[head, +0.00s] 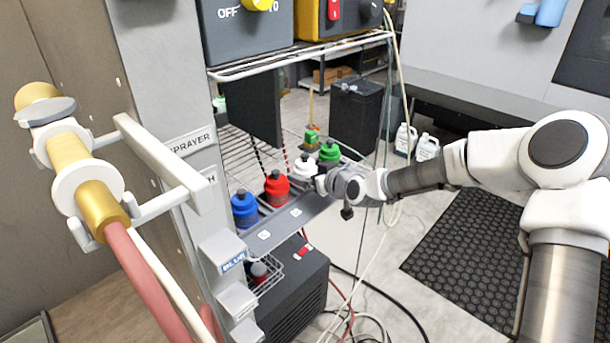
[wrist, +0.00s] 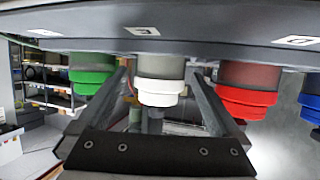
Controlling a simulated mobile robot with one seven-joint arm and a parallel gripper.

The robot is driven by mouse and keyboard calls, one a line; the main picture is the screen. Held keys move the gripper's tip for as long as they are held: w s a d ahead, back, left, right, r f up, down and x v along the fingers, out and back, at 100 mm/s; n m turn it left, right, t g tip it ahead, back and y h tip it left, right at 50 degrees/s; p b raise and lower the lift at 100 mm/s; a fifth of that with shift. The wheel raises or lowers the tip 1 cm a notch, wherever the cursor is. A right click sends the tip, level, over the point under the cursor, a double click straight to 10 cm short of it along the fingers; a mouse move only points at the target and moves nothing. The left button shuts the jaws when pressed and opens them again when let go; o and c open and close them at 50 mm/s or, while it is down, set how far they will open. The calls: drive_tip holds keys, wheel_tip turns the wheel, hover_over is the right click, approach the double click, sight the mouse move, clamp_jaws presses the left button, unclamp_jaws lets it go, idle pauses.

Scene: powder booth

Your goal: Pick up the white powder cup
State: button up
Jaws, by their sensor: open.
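The white powder cup (head: 305,167) stands on a grey shelf (head: 268,234) between the red cup and the green cup. In the wrist view the white cup (wrist: 158,92) appears upside down near the middle. My gripper (head: 322,183) is at the shelf front beside the white cup. In the wrist view my gripper (wrist: 158,78) is open, with one finger on each side of the white cup. I cannot tell whether either finger touches it.
The red cup (head: 276,187) and the blue cup (head: 245,208) stand left of the white cup, and the green cup (head: 329,151) stands right. A wire rack (head: 240,150) lies behind. Hoses (head: 396,130) hang near my arm. A sprayer (head: 75,165) is at left.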

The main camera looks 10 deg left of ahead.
drive_tip(key=shift+w+a+f, duration=0.15)
drive_tip(key=shift+w+a, duration=0.1)
drive_tip(key=shift+c, duration=0.3)
drive_tip(key=c, duration=1.1)
drive_tip(key=shift+c, duration=0.2)
